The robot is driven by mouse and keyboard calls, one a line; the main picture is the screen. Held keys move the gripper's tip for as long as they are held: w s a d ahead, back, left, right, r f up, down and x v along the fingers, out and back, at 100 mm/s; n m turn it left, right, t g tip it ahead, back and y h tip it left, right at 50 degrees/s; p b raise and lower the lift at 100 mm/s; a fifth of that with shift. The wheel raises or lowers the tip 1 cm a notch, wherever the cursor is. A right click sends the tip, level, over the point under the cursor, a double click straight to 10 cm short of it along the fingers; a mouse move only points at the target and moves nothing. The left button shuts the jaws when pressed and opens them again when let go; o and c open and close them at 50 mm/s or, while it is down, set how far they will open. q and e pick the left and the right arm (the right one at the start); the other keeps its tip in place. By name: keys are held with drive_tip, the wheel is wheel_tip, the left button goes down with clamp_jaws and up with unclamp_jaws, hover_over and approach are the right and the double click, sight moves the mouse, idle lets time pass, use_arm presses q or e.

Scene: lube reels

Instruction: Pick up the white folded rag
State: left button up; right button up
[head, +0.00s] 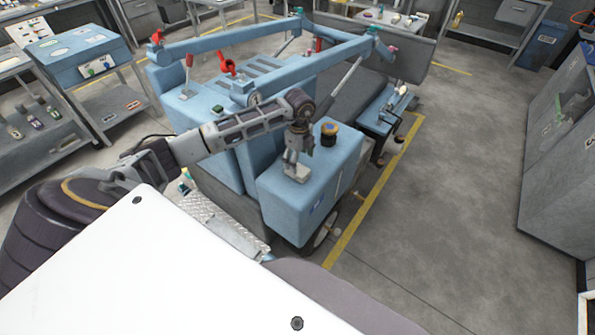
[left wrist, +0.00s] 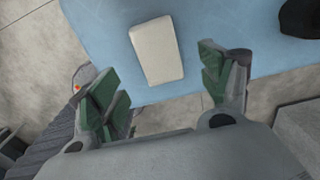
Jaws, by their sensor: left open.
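The white folded rag (left wrist: 157,50) lies flat on the blue top of the machine in the left wrist view, ahead of and between my fingers. In the head view the rag (head: 296,172) is a small pale patch on the blue box-shaped part, just under my left gripper, which partly covers it. My left gripper (head: 294,156) points down at it, and its green-padded fingers (left wrist: 165,95) stand apart with nothing between them. A gap shows between the fingertips and the rag. My right gripper is in neither view.
A dark cap with an orange-yellow top (head: 329,134) stands on the same blue surface (head: 325,178), right of the rag. Blue machine arms (head: 225,42) rise behind my left arm. Grey cabinets (head: 562,150) stand at the right, with open floor (head: 450,200) between.

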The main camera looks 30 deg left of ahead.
use_arm(q)
drive_tip(key=shift+f, duration=0.2)
drive_tip(key=shift+a+f+p, duration=0.2)
drive_tip(key=shift+f+p, duration=0.1)
drive_tip(key=shift+f, duration=0.3)
drive_tip(key=shift+a+f+p, duration=0.15)
drive_tip(key=shift+f+p, duration=0.3)
drive_tip(key=shift+f, duration=1.4)
drive_tip(key=c, duration=1.1)
